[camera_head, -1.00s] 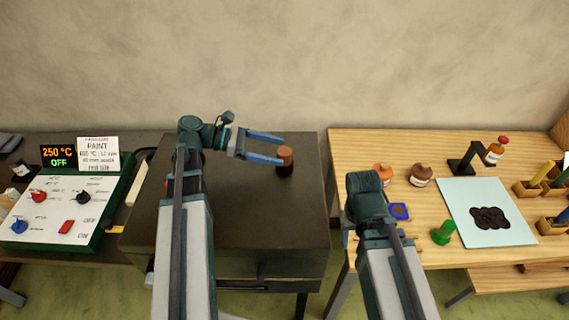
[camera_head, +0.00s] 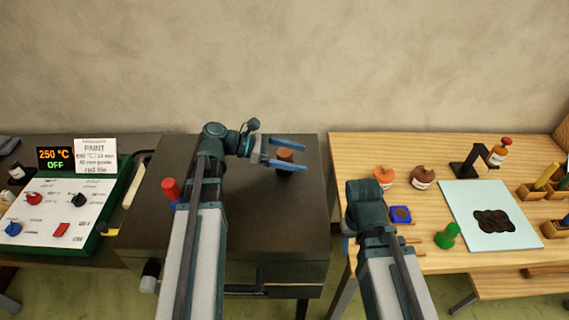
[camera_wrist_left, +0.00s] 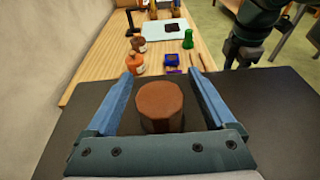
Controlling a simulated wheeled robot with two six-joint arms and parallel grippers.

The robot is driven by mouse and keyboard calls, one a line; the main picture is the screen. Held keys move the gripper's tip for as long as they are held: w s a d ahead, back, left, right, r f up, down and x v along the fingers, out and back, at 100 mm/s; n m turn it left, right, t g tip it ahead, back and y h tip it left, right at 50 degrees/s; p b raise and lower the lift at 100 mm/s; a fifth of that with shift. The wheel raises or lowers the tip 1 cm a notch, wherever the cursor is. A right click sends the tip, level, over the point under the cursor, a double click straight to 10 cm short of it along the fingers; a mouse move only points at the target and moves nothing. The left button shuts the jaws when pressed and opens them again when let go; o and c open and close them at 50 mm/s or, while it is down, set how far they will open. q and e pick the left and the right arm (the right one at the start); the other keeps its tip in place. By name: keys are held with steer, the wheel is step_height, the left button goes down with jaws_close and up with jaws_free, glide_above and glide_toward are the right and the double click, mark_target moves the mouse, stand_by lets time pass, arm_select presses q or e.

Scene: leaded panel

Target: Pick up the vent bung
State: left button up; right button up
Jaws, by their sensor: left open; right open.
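The vent bung, a brown cylindrical plug (camera_head: 285,156), stands upright on the dark kiln top (camera_head: 262,220). My left gripper (camera_head: 304,154) is open, with one blue finger on each side of the bung. In the left wrist view the bung (camera_wrist_left: 160,106) sits between the two spread fingers (camera_wrist_left: 160,88), with gaps visible on both sides. My right arm (camera_head: 372,215) is over the gap between the kiln and the wooden table; its fingers are mostly hidden behind the arm.
A red cylinder (camera_head: 170,189) stands on the kiln's left side, close to my left arm. A control panel (camera_head: 60,212) is further left. The wooden table (camera_head: 360,150) holds bottles, a green object (camera_head: 447,236) and a pale sheet (camera_head: 480,195).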

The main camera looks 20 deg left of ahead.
arm_select(q)
jaws_close()
stand_by(0.4)
